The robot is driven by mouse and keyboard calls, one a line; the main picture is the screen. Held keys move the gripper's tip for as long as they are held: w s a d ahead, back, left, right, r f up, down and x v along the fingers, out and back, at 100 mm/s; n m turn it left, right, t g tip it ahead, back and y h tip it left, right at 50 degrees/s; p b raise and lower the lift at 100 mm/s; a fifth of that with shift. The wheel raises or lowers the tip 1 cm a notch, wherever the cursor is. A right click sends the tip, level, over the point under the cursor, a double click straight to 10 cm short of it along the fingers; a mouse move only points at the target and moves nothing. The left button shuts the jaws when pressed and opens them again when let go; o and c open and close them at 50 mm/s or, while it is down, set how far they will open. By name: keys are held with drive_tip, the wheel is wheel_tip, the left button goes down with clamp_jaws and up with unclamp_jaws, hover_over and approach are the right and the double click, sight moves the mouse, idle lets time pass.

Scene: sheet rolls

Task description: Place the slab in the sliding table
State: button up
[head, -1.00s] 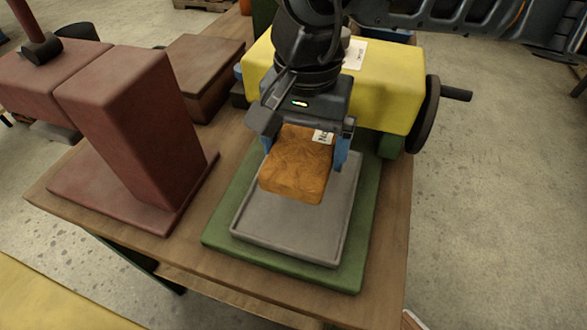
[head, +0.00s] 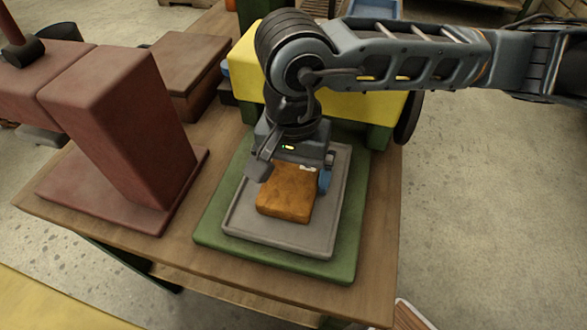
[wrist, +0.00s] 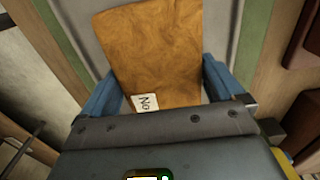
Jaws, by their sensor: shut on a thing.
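The slab is an orange-brown block (head: 286,196) with a small white label at its end nearest my gripper. My gripper (head: 292,178) is shut on it, with blue fingers on either side. The slab is over the middle of the grey sliding table (head: 285,241), a shallow rimmed tray on a green base (head: 210,235). I cannot tell whether its underside touches the tray. In the wrist view the slab (wrist: 150,50) sits between the blue fingers, its label reading "No", with grey tray surface around it.
A dark red machine (head: 120,125) with an upright column stands left of the green base. A yellow machine body (head: 370,105) with a dark handwheel (head: 409,117) is behind the tray. The wooden bench top (head: 377,215) is bare along its right edge.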

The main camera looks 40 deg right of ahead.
sight(294, 172)
drive_tip(key=shift+f, duration=0.15)
drive_tip(key=o, duration=1)
drive_tip(key=shift+r+p, duration=0.35)
wheel_tip(294, 172, up, 12)
drive_tip(key=shift+f, duration=0.15)
